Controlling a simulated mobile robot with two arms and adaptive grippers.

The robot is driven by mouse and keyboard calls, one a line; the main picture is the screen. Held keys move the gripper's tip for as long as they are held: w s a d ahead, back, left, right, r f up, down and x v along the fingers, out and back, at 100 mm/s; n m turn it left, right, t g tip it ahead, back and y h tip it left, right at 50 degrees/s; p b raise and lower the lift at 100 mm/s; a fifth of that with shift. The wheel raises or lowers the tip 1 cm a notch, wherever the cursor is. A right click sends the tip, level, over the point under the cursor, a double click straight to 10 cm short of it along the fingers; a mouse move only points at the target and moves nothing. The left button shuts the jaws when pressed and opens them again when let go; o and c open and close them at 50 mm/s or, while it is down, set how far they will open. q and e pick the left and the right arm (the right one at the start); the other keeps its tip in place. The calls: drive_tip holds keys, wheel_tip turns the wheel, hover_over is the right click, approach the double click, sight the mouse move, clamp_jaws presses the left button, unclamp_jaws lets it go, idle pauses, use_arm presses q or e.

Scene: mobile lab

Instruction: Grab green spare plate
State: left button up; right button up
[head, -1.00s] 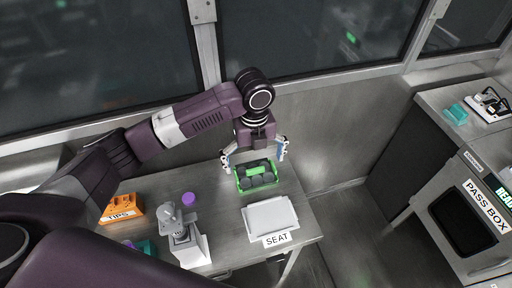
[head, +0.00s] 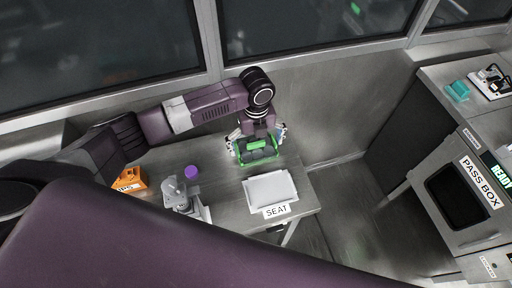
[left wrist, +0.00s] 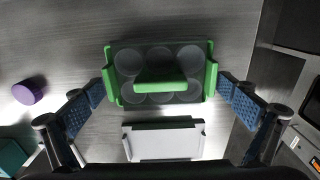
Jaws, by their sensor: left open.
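The green spare plate (head: 257,157) is a green-framed tray with several dark round wells and a raised green bar across its middle. It sits on the grey table near the back. It also shows in the left wrist view (left wrist: 160,84), centred between my fingers. My left gripper (head: 256,146) is open right over the plate, pointing down, with one finger at each side. In the left wrist view the blue pads of the left gripper (left wrist: 160,98) stand close to the plate's two sides; I cannot tell whether they touch. My right gripper is not in view.
A white plate-like seat (head: 271,188) labelled SEAT lies in front of the green plate. A purple cap (head: 191,172), a grey-white device (head: 182,195) and an orange tips box (head: 130,181) stand to the left. A pass box (head: 462,196) stands at right, beyond open floor.

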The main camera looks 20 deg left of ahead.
use_arm(q)
drive_tip(key=c, duration=0.9)
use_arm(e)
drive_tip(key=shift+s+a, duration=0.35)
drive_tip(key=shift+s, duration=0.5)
use_arm(q)
drive_tip(key=shift+r, duration=0.1)
